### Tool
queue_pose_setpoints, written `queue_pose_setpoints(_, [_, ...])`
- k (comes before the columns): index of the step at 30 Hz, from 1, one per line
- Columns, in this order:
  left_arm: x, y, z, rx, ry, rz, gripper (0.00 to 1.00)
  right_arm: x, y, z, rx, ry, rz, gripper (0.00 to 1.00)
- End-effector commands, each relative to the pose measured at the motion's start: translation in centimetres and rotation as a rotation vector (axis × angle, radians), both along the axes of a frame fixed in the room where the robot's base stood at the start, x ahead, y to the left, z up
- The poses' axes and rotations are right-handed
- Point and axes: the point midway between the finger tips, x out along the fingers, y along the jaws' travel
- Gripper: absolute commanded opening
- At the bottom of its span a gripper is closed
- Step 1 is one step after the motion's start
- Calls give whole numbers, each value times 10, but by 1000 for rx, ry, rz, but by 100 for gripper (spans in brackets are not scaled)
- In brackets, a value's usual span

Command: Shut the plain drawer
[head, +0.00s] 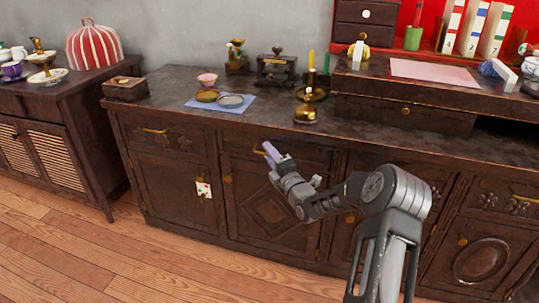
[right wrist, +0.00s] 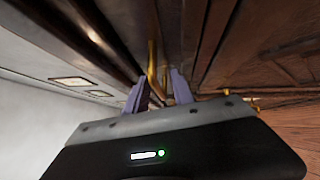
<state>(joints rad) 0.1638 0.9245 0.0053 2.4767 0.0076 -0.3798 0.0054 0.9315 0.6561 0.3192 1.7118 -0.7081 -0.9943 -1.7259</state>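The plain drawer (head: 300,154) is in the top row of the dark wooden sideboard, right of a drawer with carved flowers (head: 178,141). Its front has no carving that I can see. How far it stands out is hard to tell. My right gripper (head: 269,151) is at its front, over the brass handle (head: 258,150). In the right wrist view, the gripper's two purple fingertips (right wrist: 159,88) stand apart. The brass handle (right wrist: 152,65) runs between them, close to the left finger. My left gripper is not in view.
Cabinet doors lie below the drawer. A card (head: 204,189) hangs at one door. The wooden floor (head: 160,265) in front is clear.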

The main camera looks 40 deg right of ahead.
Motion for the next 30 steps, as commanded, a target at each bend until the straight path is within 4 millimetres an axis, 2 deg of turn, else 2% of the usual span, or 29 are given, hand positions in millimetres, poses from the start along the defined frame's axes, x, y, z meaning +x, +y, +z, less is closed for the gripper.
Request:
queue_pose_setpoints(7, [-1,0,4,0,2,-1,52,-11,2,0,-1,-1,1,30])
queue_pose_setpoints(19, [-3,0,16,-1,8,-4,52,-69,12,-8,0,2,1,30])
queue_pose_setpoints(23, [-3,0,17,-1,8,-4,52,-76,13,-10,0,1,0,30])
queue_pose_setpoints(30, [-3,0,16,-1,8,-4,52,-76,13,-10,0,0,0,30])
